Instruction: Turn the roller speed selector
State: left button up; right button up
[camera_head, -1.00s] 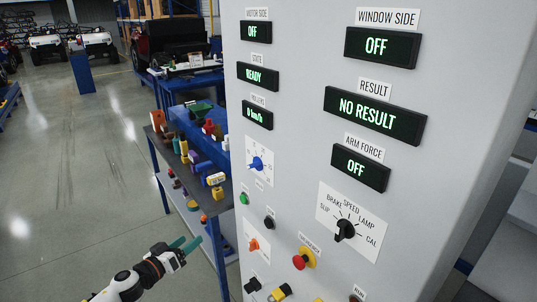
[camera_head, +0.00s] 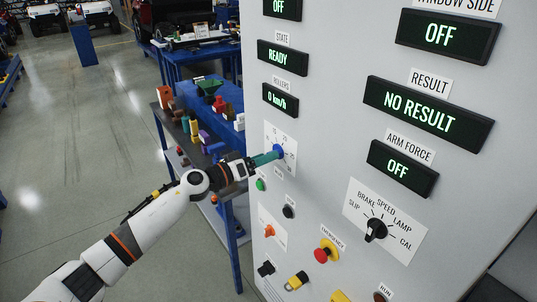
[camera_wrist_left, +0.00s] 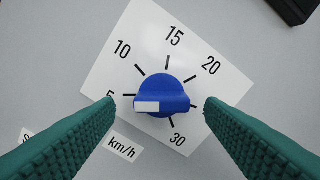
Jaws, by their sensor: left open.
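The roller speed selector is a blue knob (camera_wrist_left: 165,85) on a white dial plate (camera_wrist_left: 200,52) marked from 5 to 30, with a km/h label below. Its grip bar lies about level, and a white mark sits on its left half, toward the 5 tick. In the head view the knob (camera_head: 279,149) is partly hidden by my green fingers. My left gripper (camera_head: 265,158) is at the dial, pointing at the knob. In the wrist view its fingers (camera_wrist_left: 160,105) are open, one on each side of the knob, with gaps visible. My right gripper is not in view.
A rollers display (camera_head: 281,100) above the dial reads 0 km/h. Below are a green button (camera_head: 261,185), a black button (camera_head: 288,211), an orange selector (camera_head: 269,231) and a red emergency button (camera_head: 322,254). A blue table (camera_head: 160,128) with parts stands behind the arm.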

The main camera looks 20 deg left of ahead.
pick_arm(q)
jog(key=shift+x, duration=1.05)
jog(key=shift+s, duration=0.1)
jog(key=c, duration=1)
jog(key=shift+r, duration=0.1)
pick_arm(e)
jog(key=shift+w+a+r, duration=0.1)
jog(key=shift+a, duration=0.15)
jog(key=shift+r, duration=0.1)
